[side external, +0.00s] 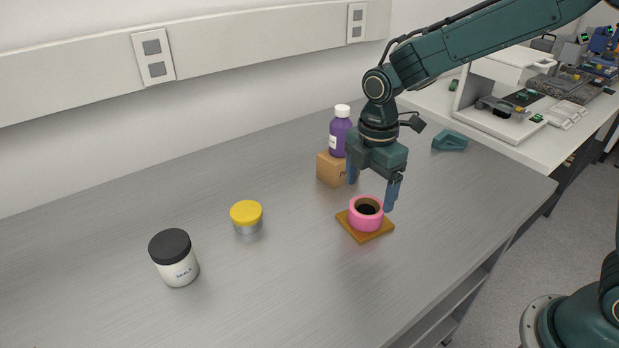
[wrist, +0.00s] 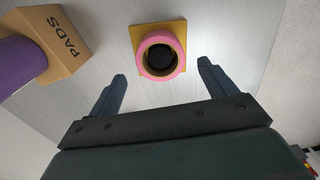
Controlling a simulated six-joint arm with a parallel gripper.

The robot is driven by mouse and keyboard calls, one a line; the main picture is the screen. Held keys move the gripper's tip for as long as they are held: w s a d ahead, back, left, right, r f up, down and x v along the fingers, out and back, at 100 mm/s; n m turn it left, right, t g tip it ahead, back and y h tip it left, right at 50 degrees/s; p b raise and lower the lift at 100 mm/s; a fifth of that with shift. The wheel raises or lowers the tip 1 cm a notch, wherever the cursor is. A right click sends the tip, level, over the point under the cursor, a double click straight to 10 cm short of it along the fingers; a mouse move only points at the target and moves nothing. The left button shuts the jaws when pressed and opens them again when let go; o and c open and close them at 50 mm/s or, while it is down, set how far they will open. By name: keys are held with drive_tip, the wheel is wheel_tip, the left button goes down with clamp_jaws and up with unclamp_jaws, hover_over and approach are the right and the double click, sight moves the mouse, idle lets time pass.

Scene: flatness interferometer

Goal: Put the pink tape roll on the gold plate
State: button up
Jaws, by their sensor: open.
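The pink tape roll (side external: 366,214) lies flat on the gold plate (side external: 358,236), a small square on the grey table. In the wrist view the roll (wrist: 143,60) sits on the plate (wrist: 138,33), a little toward its lower edge. The roll's dark hole faces up. My gripper (side external: 372,199) is open above and behind the roll, with its two blue fingers apart. In the wrist view the fingers of my gripper (wrist: 162,82) stand either side of the roll's near side, with nothing between them and clear of the roll.
A cardboard box (side external: 330,169) marked PADS and a purple bottle (side external: 340,136) stand close behind my gripper. A yellow-lidded tin (side external: 246,216) and a black-lidded white jar (side external: 175,258) stand to the left. A teal object (side external: 450,141) lies at the back right. The front table is clear.

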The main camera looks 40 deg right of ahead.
wheel_tip(320, 180, up, 9)
idle(0.4)
drive_tip(key=shift+r, duration=0.1)
idle(0.4)
drive_tip(key=s+d+r+m+t, duration=0.2)
drive_tip(key=s+d+m, duration=0.2)
drive_tip(key=s+m, duration=0.5)
drive_tip(key=s+d+r+m+t, duration=0.2)
drive_tip(key=s+d+m+t, duration=0.1)
drive_tip(key=s+m, duration=0.6)
drive_tip(key=s+d, duration=0.1)
drive_tip(key=s, duration=0.3)
drive_tip(key=shift+s+d+r+t, duration=0.15)
drive_tip(key=shift+s+r+t, duration=0.15)
drive_tip(key=shift+s+r, duration=0.1)
